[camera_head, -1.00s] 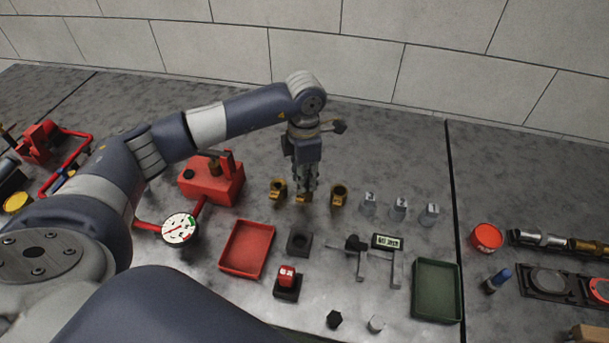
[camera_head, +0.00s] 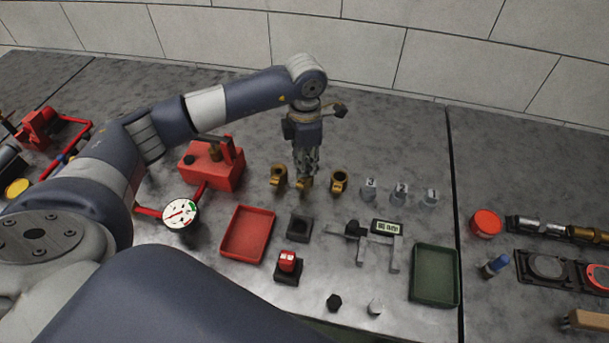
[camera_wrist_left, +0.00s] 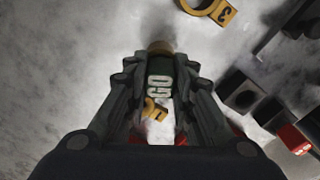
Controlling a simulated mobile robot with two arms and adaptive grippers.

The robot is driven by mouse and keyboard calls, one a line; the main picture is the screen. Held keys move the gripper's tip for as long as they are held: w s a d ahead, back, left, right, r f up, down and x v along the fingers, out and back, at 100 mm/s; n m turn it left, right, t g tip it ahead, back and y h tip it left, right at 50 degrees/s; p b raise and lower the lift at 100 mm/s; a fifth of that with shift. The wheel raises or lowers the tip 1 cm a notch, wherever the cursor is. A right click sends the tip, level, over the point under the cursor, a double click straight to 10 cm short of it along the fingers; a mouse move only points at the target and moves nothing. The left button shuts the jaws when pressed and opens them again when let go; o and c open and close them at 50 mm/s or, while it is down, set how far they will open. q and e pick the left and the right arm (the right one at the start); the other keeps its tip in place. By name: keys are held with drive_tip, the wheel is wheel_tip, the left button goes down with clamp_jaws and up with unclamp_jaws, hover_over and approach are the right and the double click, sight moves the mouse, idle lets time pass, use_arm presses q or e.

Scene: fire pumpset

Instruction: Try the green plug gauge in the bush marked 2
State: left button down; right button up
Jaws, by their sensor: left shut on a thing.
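My left gripper (camera_head: 309,165) points down over the middle of three brass bushes (camera_head: 305,187). In the left wrist view the gripper (camera_wrist_left: 160,82) is shut on the dark green plug gauge (camera_wrist_left: 160,68), whose side reads GO. A brass rim (camera_wrist_left: 160,46) shows beyond the gauge, and a yellow tag (camera_wrist_left: 153,109) shows between the fingers, its mark partly covered. I cannot tell how far the gauge is in the bush. A bush tagged 3 (camera_wrist_left: 223,13) lies at the top right. The right gripper is out of view.
The other brass bushes stand close by, left (camera_head: 278,176) and right (camera_head: 339,182). Numbered grey pieces (camera_head: 400,193) stand further right. A red tray (camera_head: 247,234), a black block (camera_head: 299,227), a caliper (camera_head: 375,240) and a green tray (camera_head: 434,275) lie in front.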

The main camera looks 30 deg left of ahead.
use_arm(q)
drive_tip(key=shift+r+p, duration=1.6)
drive_tip(key=shift+r, duration=1.55)
